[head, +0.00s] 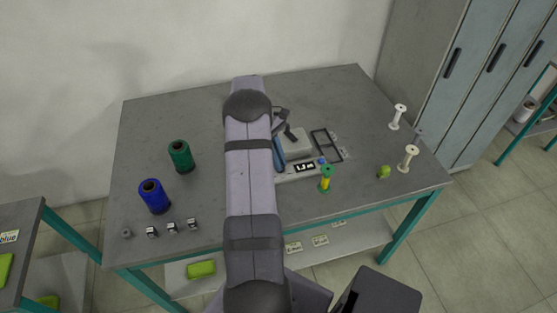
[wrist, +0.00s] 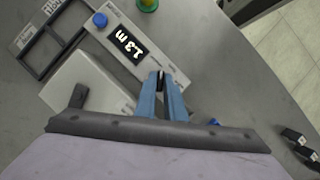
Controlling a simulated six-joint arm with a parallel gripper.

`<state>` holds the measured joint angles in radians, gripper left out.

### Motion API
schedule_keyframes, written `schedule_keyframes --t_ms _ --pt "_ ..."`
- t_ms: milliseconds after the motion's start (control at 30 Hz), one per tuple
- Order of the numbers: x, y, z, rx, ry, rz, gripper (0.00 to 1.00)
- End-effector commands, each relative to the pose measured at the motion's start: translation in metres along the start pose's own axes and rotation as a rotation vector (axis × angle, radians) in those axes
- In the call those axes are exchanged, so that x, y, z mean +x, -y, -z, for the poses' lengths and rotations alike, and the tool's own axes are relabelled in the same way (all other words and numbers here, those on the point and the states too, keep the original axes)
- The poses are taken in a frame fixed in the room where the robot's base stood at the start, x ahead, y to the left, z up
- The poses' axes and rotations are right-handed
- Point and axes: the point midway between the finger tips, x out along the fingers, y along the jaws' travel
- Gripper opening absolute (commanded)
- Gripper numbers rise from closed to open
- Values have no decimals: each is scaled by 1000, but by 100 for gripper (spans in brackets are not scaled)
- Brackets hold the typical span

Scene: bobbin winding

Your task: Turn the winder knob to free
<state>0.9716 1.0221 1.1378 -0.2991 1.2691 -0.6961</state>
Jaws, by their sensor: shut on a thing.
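The winder (head: 296,143) is a pale grey box at the middle of the table, with a light control panel along its front. The winder body also shows in the wrist view (wrist: 92,98). The panel has a dark display (wrist: 130,44) reading what looks like "13 m" and a round blue button (wrist: 100,20). My gripper (wrist: 163,78) points down at the panel's end, its blue fingers shut on a small dark part, the winder knob. The fingers mostly hide the knob, so its setting cannot be read. In the head view my arm covers part of the winder.
A green and yellow bobbin (head: 326,178) stands just right of the panel. Green (head: 180,156) and blue (head: 154,196) spools stand left. White spools (head: 397,117) and a small green object (head: 384,172) are at the right. Small metal pieces (head: 172,227) lie front left.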

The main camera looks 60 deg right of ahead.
Motion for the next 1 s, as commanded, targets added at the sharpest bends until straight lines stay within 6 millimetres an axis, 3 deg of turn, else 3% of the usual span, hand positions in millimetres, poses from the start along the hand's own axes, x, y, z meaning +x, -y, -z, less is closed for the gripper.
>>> schedule_keyframes --t_ms 600,1000 --pt "-1 -5 -1 454 -3 185 0" --pt "-1 -5 -1 586 -4 241 0"
